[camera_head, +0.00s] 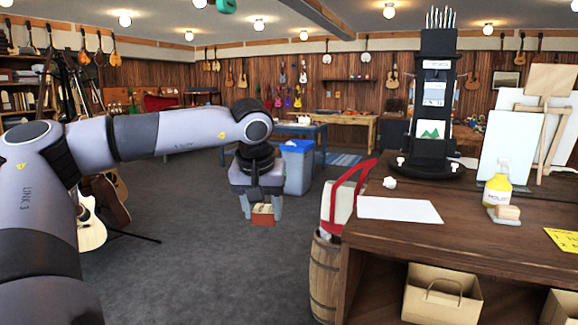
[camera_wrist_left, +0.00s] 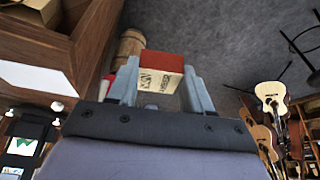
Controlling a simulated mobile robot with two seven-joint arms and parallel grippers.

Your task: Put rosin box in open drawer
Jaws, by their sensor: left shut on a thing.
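My left gripper (camera_head: 262,213) hangs in mid-air over the grey floor, pointing down, left of the wooden counter. It is shut on the rosin box (camera_head: 262,216), a small red and cream box low between its fingers. In the left wrist view the box (camera_wrist_left: 160,78) has a red side and a cream side with dark lettering, and the gripper fingers (camera_wrist_left: 160,88) clasp it from both sides. No open drawer can be made out in either view. My right gripper is not in view.
A blue bin (camera_head: 297,167) is behind the gripper. Guitars (camera_head: 90,222) stand left. Floor between is clear.

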